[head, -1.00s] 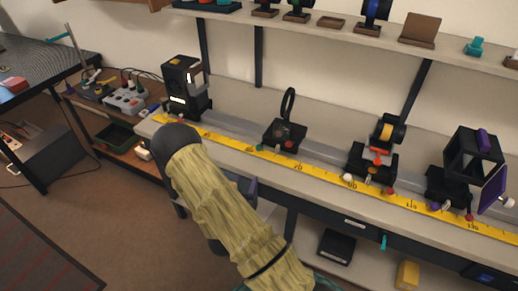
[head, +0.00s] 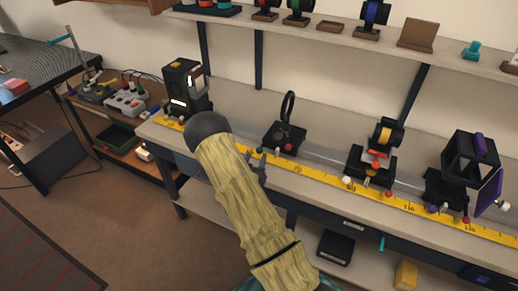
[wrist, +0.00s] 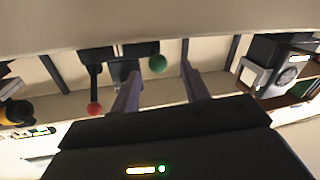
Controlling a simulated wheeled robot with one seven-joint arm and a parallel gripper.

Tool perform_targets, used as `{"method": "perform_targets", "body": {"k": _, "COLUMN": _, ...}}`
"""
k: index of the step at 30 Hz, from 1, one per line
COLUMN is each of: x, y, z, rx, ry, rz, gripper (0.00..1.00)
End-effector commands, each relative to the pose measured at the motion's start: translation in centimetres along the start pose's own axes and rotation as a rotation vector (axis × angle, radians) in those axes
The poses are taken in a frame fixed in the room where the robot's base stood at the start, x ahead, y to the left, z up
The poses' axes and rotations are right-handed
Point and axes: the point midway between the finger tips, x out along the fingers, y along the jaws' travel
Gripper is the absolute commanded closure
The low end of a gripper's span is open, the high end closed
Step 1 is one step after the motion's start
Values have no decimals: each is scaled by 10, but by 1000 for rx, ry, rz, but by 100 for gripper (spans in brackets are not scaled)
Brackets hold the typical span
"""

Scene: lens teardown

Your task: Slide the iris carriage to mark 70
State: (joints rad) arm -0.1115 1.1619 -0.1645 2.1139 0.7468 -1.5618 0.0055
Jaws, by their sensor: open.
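The carriage I take to be the iris carriage (head: 284,138) is a black block with an upright black ring, on the rail just left of the 70 mark (head: 298,169) of the yellow scale. A red knob (head: 289,147) is on its front. My gripper (head: 257,160) is at the carriage's front left, partly hidden by my arm. In the wrist view, my gripper (wrist: 160,72) has its two fingers apart. A green knob (wrist: 157,63) shows between the fingertips, and the red knob (wrist: 95,108) is outside them to the left. I cannot tell whether either finger touches the green knob.
Further right on the rail stand a carriage with a yellow-and-black part (head: 372,162) and a black cube carriage (head: 465,165). A black lamp-like box (head: 186,88) stands at the left end. A shelf (head: 400,43) hangs above the bench.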

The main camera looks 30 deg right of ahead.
Motion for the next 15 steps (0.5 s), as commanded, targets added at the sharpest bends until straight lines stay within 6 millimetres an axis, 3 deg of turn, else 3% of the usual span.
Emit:
{"method": "perform_targets", "body": {"k": 7, "x": 41, "y": 0, "z": -1, "rx": 1, "ry": 1, "rz": 2, "gripper": 54}}
{"method": "perform_targets", "body": {"k": 15, "x": 53, "y": 0, "z": 0, "rx": 0, "ry": 0, "rz": 0, "gripper": 54}}
